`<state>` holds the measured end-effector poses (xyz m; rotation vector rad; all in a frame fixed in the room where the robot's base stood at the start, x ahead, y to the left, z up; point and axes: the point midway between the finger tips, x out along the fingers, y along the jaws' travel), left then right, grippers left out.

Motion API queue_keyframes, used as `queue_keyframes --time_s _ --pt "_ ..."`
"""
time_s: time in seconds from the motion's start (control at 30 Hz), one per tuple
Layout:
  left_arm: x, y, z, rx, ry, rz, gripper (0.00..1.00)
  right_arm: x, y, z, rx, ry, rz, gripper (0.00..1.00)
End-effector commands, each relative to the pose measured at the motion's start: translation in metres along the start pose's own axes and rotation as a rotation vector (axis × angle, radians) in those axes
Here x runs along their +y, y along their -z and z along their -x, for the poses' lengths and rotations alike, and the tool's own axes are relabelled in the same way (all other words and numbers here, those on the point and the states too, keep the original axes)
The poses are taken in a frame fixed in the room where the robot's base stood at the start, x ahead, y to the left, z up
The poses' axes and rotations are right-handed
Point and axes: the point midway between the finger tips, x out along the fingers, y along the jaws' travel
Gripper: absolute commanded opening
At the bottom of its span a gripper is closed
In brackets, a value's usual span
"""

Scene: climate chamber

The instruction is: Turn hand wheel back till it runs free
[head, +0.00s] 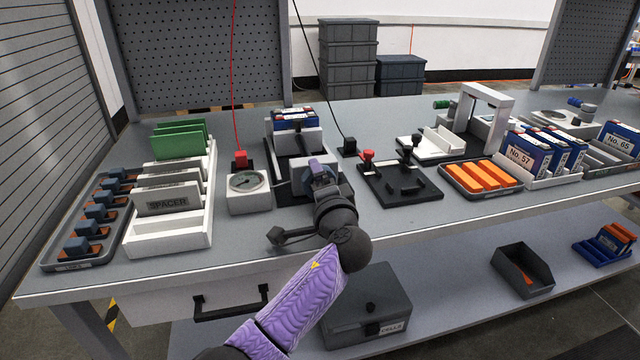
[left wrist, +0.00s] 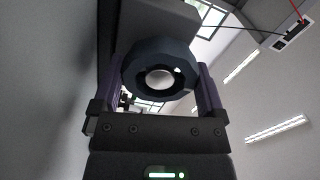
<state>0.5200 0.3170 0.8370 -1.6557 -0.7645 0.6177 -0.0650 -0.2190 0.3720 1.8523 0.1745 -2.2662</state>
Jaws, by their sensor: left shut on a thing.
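The hand wheel (left wrist: 150,62) is a dark blue, many-sided knob with a pale round centre, at the upper middle of the left wrist view. My left gripper (left wrist: 157,88) is shut on it, with a purple finger on each side of its rim. In the head view my left gripper (head: 320,174) is at the front of the fixture (head: 302,142), a grey block on a dark base holding blue-and-white packs. There the gripper and wrist mostly hide the wheel. My right gripper is not in view.
A dial gauge box (head: 248,192) stands close left of the wheel. A black board with red and black terminals (head: 399,187) lies to the right. Further left are a spacer rack (head: 170,232) and a tray (head: 62,262). The front bench strip is clear.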

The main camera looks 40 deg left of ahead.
Motion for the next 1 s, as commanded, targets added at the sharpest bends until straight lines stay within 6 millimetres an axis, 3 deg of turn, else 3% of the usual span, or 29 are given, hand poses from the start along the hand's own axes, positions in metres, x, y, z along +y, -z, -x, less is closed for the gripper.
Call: queue_keyframes --time_s 0.23,0.27,0.53,0.8,1.0 --pt "0.001 0.000 0.000 -0.001 -0.003 0.003 0.33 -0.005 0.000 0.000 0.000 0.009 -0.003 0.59" --pt "0.001 0.000 0.000 -0.001 -0.003 0.003 0.99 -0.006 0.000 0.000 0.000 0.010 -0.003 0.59" --pt "-0.001 0.001 0.007 0.002 -0.002 0.003 1.00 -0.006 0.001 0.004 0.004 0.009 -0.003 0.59" --pt "-0.004 0.001 0.072 0.002 -0.005 0.005 1.00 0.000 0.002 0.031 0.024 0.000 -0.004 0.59" --pt "-0.001 0.000 0.098 0.000 -0.003 0.003 1.00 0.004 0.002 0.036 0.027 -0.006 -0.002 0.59"
